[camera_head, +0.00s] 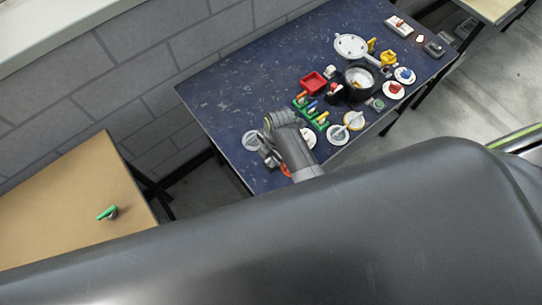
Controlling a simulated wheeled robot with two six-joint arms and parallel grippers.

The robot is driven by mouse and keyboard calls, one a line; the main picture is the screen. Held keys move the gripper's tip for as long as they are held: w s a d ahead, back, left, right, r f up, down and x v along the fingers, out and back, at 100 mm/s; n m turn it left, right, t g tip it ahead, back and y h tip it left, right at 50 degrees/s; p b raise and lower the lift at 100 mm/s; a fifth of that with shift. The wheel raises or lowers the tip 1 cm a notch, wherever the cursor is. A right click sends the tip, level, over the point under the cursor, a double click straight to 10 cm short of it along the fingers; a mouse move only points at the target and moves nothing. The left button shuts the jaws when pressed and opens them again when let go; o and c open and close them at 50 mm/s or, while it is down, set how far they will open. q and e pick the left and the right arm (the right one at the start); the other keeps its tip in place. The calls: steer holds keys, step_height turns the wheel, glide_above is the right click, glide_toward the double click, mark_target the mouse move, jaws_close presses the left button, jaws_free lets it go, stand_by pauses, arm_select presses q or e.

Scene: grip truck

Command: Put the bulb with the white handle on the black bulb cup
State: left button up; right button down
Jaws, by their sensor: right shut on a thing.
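My right gripper (266,152) is low over the near left part of the blue table (235,95), close to a pale round dish (250,140). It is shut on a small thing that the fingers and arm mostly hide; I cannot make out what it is. I cannot pick out the bulb with the white handle or the black bulb cup for certain at this size. My left gripper is not in view.
A green rack (312,117) with coloured pieces, a red box (314,82), a black pot (341,94) and several round plates crowd the table's right half. The far left of the table is clear. A tan table (60,205) at left holds a small green item (107,212).

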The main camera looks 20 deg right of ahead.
steer(key=shift+f, duration=0.3)
stand_by(0.6)
steer(key=c, duration=1.3)
jaws_free()
steer(key=shift+o, duration=0.7)
steer(key=shift+o, duration=1.2)
steer(key=shift+r, duration=3.7)
